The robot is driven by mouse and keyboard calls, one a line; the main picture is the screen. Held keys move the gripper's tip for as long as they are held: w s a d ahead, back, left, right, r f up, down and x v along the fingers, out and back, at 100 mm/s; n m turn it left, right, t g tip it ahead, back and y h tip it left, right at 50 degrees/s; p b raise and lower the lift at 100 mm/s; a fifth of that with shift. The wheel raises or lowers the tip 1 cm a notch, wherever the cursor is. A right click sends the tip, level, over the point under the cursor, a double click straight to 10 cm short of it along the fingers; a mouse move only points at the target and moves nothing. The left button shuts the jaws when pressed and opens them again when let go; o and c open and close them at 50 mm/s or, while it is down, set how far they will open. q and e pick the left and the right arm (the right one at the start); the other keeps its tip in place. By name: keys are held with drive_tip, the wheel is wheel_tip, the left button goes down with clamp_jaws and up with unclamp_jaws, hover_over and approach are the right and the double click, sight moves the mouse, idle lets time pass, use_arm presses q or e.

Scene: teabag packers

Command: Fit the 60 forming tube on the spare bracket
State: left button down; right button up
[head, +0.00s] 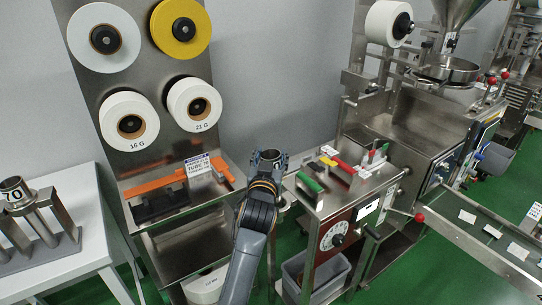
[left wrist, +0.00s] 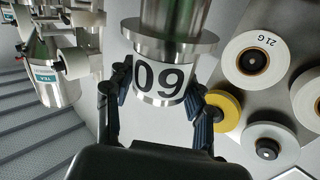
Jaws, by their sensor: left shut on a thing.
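The 60 forming tube is a steel tube with a wide collar and a white band with black digits. It fills the top middle of the left wrist view (left wrist: 160,78), where the digits appear upside down. My left gripper (left wrist: 163,100) is shut on it, with dark fingers on both sides of the band. I cannot make out the spare bracket with certainty; my gripper and arm hide part of that area.
A tube marked 70 (head: 14,190) sits on a steel rack (head: 40,240) on the white table (head: 85,215) at left. Orange and black tools (head: 165,190) lie on the stand's shelf. A steel cabinet (head: 330,205) with coloured blocks is close right of my gripper.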

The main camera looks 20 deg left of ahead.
use_arm(q)
drive_tip(key=shift+n, duration=0.3)
drive_tip(key=shift+d+r+p, duration=0.3)
drive_tip(key=shift+r+p, duration=0.8)
drive_tip(key=shift+r, duration=0.35)
drive_tip(key=shift+d+r+p, duration=0.35)
drive_tip(key=shift+r+p, duration=0.8)
drive_tip(key=shift+r, duration=0.3)
drive_tip(key=shift+d+r+p, duration=0.3)
drive_tip(key=shift+r+p, duration=0.8)
drive_tip(key=shift+r, duration=0.35)
drive_tip(key=shift+w+d, duration=0.1)
drive_tip(key=shift+d+m+h+p, duration=0.25)
drive_tip(key=shift+m+h+p, duration=0.15)
drive_tip(key=shift+m, duration=0.1)
drive_tip(key=shift+d+f+m+t+h, duration=0.2)
drive_tip(key=shift+d+m+t+h, duration=0.1)
drive_tip(key=shift+d+m, duration=0.1)
drive_tip(key=shift+a, duration=0.35)
drive_tip(key=shift+a+m+p, duration=0.3)
drive_tip(key=shift+a+p, duration=0.2)
drive_tip(key=shift+a, duration=0.3)
drive_tip(key=shift+d, duration=0.2)
